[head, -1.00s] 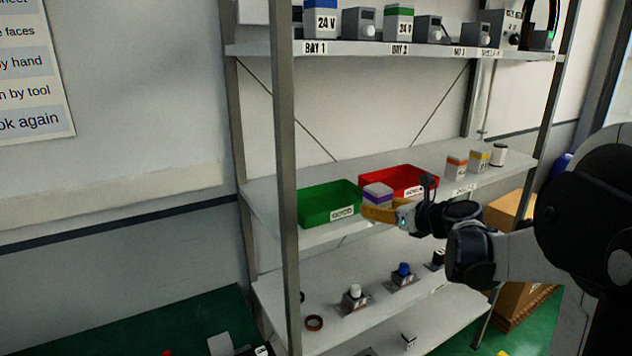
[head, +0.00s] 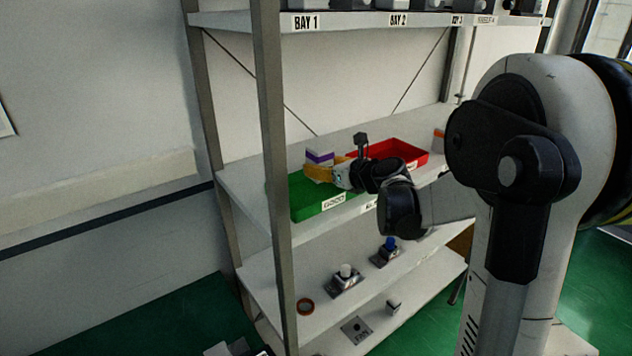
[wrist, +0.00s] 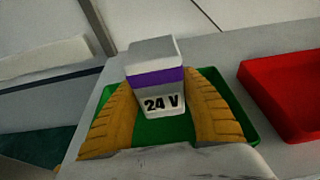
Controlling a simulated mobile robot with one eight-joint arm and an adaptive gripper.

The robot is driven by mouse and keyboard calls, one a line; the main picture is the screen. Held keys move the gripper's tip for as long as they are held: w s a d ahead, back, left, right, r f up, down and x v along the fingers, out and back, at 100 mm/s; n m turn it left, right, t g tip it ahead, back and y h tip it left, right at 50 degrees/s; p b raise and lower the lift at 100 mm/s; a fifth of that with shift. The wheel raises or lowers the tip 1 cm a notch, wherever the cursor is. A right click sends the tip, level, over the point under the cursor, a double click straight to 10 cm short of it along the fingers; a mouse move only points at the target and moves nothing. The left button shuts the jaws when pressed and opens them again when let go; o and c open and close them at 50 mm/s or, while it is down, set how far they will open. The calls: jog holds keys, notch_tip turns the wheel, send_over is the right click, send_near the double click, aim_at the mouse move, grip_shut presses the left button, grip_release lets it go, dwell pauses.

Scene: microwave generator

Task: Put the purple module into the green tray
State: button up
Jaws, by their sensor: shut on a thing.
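The purple module (wrist: 155,82) is a white and grey block with a purple band and a "24 V" label. It also shows in the head view (head: 319,158). My gripper (wrist: 160,112) is shut on it, with an orange finger on each side. In the head view my gripper (head: 318,170) holds the module above the green tray (head: 312,207). In the wrist view the green tray (wrist: 251,126) lies behind and below the module, partly hidden by the fingers. The module looks slightly tilted in the wrist view.
A red tray (head: 412,153) stands on the same shelf, right of the green one. A shelf upright (head: 272,150) rises in front on the left. The upper shelf (head: 350,20) is overhead. Blue and white button boxes stand on the lower shelf (head: 265,280).

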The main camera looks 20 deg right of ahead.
aim_at(316, 193)
jog(key=shift+w+a+f, duration=0.25)
jog(key=shift+a+f, duration=0.25)
notch_tip(316, 193, down, 4)
jog(key=shift+r, duration=0.2)
jog(key=o, duration=1.3)
